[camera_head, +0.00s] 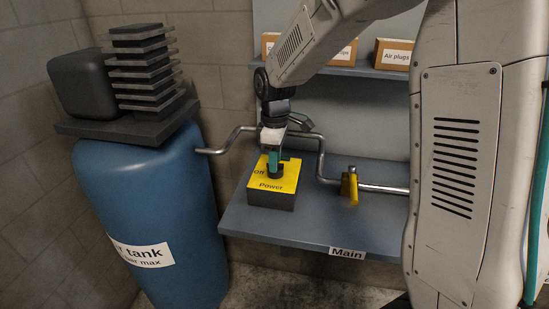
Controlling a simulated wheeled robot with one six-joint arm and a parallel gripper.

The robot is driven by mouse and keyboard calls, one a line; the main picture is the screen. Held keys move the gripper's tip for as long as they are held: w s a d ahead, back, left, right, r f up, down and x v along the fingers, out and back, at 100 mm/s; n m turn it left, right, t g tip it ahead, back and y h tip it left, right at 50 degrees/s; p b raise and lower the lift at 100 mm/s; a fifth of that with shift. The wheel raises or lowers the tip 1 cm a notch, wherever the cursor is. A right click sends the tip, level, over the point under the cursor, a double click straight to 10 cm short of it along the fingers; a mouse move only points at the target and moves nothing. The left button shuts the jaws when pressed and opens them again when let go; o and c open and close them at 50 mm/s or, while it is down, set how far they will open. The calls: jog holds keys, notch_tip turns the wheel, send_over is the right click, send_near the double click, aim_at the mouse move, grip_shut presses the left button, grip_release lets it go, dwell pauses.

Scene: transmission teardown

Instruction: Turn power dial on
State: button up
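The yellow-topped power box (272,187) stands on the grey shelf, marked "Power" at its front and what reads as "Off" at its left. A small black dial (276,170) sits on its top face. My gripper (274,162) points down from above with its teal fingertips right at the dial. The fingers hide part of the dial. I cannot tell whether they touch or clasp it, nor which way the dial is turned.
A blue air tank (150,205) stands at the left. A bent metal pipe (318,160) runs behind the box to a yellow valve handle (350,187) at its right. The grey shelf (325,225) labelled "Main" is bare in front. Cardboard boxes (393,54) sit on an upper shelf.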

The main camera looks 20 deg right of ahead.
grip_shut()
jog(key=shift+m, duration=0.3)
jog(key=m, duration=0.3)
jog(key=shift+r+m, duration=0.1)
jog(key=shift+m, duration=0.2)
jog(key=m, duration=0.4)
jog(key=shift+w+m, duration=0.1)
jog(key=shift+m, duration=0.2)
jog(key=m, duration=0.9)
